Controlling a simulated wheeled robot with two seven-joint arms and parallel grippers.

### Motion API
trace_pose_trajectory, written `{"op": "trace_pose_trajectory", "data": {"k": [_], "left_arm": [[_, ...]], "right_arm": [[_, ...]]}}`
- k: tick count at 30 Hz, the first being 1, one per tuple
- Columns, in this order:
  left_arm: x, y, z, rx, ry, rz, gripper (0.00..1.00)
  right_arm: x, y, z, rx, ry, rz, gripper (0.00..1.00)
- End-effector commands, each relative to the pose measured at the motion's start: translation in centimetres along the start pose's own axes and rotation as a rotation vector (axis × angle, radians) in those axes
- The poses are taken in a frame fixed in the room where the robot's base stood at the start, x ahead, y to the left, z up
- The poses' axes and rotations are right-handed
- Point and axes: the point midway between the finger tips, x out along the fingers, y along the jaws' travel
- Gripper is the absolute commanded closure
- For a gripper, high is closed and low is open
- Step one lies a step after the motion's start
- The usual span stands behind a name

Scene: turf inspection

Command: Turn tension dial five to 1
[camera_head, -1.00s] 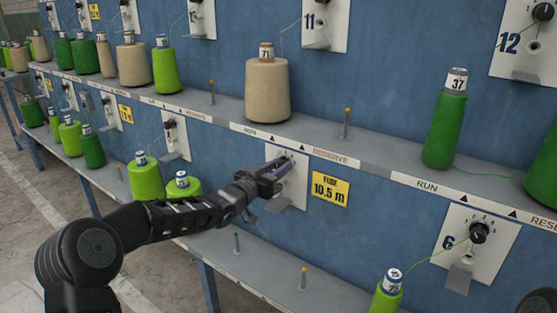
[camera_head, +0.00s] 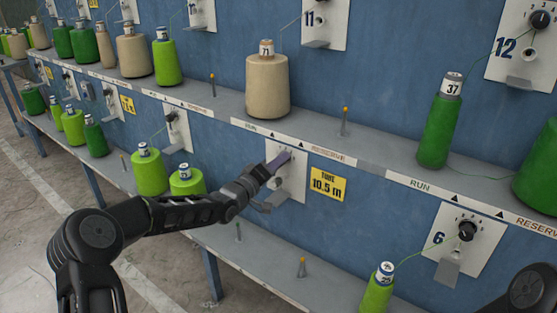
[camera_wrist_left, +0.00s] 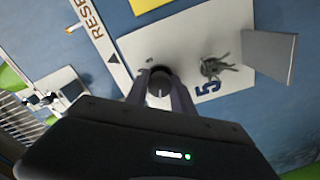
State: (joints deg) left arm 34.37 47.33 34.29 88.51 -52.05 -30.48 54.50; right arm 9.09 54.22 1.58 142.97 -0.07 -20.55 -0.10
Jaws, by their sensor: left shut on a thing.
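Tension dial five sits on a white plate (camera_head: 292,184) on the blue panel, left of the yellow 10.5 m label. In the left wrist view the plate (camera_wrist_left: 135,48) bears a "5", and the dark round dial (camera_wrist_left: 160,84) lies between my two fingers. My left gripper (camera_head: 281,162) reaches the plate from the lower left and is shut on the dial. It also shows in the left wrist view (camera_wrist_left: 161,88). The fingers hide the dial in the head view, and its pointer and scale cannot be read. My right gripper is out of view.
A grey shelf (camera_head: 390,162) juts out above the plate, bearing a beige cone (camera_head: 267,88) and a green cone (camera_head: 437,130). Green cones (camera_head: 186,180) stand near my left forearm. A metal fitting (camera_wrist_left: 218,67) and grey flap (camera_wrist_left: 268,54) sit beside the dial.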

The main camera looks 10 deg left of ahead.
Motion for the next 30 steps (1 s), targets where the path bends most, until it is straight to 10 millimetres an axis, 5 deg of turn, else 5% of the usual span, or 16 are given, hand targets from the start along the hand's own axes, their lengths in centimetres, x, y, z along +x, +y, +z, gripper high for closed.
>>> {"op": "trace_pose_trajectory", "data": {"k": [24,25,30], "left_arm": [[-0.03,-0.12,0.00,-0.173,0.000,-0.002,1.00],[-0.03,-0.12,0.00,-0.173,0.000,-0.002,0.69],[-0.02,-0.09,0.00,-0.172,0.000,-0.002,0.55]], "right_arm": [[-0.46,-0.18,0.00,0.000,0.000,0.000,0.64],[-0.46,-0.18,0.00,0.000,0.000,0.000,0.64],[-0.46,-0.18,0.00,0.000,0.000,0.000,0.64]]}}
